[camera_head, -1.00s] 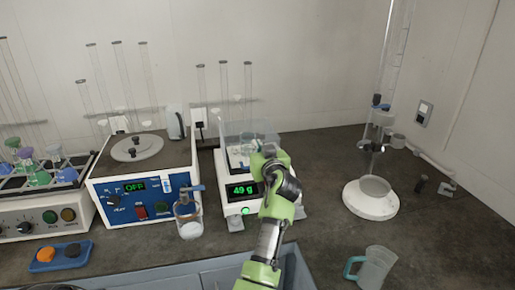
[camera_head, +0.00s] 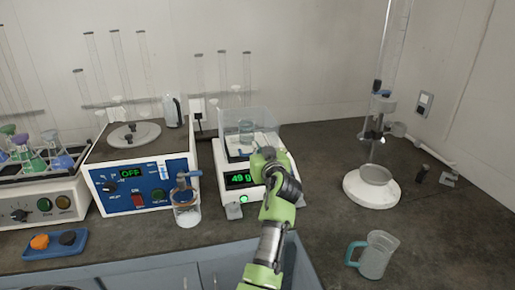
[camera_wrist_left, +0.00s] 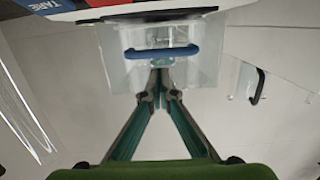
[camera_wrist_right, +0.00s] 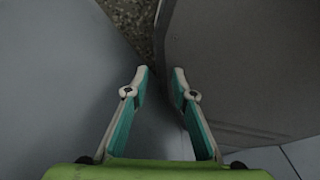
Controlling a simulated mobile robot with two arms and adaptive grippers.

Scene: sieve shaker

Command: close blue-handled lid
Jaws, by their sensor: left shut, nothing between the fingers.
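The blue handle (camera_wrist_left: 162,52) sits on a clear panel of the balance's transparent shield (camera_wrist_left: 125,68) in the left wrist view. In the head view the shield (camera_head: 232,118) stands on the white balance (camera_head: 228,195), with a small beaker (camera_head: 246,131) inside. The handle is hidden there. My left gripper (camera_head: 262,156) is in front of the shield, and its fingers are together and empty. In the left wrist view its tips (camera_wrist_left: 161,92) are close to the handle, with a visible gap between. My right gripper (camera_wrist_right: 160,78) has its tips apart, with nothing between them.
A glass jar (camera_head: 187,214) stands left of the balance, in front of the blue-fronted device (camera_head: 150,198). A round stand (camera_head: 371,190) and a clear jug (camera_head: 376,255) are at the right. The bench between the balance and the stand is clear.

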